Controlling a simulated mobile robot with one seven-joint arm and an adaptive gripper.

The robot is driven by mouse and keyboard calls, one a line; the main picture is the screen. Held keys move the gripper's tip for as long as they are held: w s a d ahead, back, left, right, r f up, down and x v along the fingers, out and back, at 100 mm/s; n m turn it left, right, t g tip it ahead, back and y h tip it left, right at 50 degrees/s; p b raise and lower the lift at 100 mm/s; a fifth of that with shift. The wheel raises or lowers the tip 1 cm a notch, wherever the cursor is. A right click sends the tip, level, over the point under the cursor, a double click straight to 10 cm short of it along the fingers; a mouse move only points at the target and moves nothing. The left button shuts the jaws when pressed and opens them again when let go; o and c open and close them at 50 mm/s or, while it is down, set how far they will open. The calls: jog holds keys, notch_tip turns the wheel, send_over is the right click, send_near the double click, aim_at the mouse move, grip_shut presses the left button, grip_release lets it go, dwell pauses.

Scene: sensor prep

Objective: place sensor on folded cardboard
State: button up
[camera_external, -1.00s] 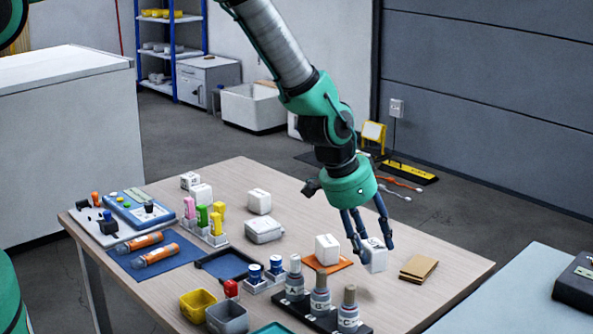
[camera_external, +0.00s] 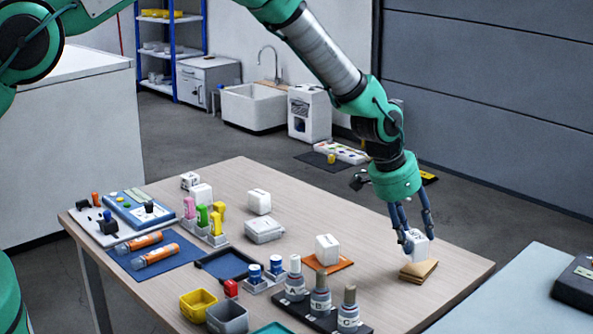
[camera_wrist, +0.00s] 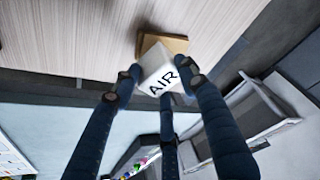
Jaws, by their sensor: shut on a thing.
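My gripper (camera_external: 412,232) is shut on a white block-shaped sensor (camera_external: 419,248). In the wrist view the sensor (camera_wrist: 155,75) shows the letters "AIR" and sits between the fingers of my gripper (camera_wrist: 158,84). The brown folded cardboard (camera_external: 416,273) lies on the table's right part, directly below the sensor. It also shows in the wrist view (camera_wrist: 174,43), partly hidden behind the sensor. The sensor is at or just above the cardboard's top; I cannot tell whether they touch.
The wooden table (camera_external: 380,300) is bare around the cardboard. Left of it, a white block (camera_external: 327,248) stands on an orange mat (camera_external: 343,264). Labelled bottles (camera_external: 320,302) stand in a black rack in front. A grey-blue surface (camera_external: 505,300) lies to the right.

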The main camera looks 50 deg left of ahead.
aim_at(408, 236)
jog(key=shift+f, duration=1.75)
jog(key=shift+b, duration=0.3)
jog(key=o, duration=1.5)
jog(key=shift+p+v, duration=0.65)
jog(key=shift+v, duration=5.35)
jog(key=shift+r, duration=0.15)
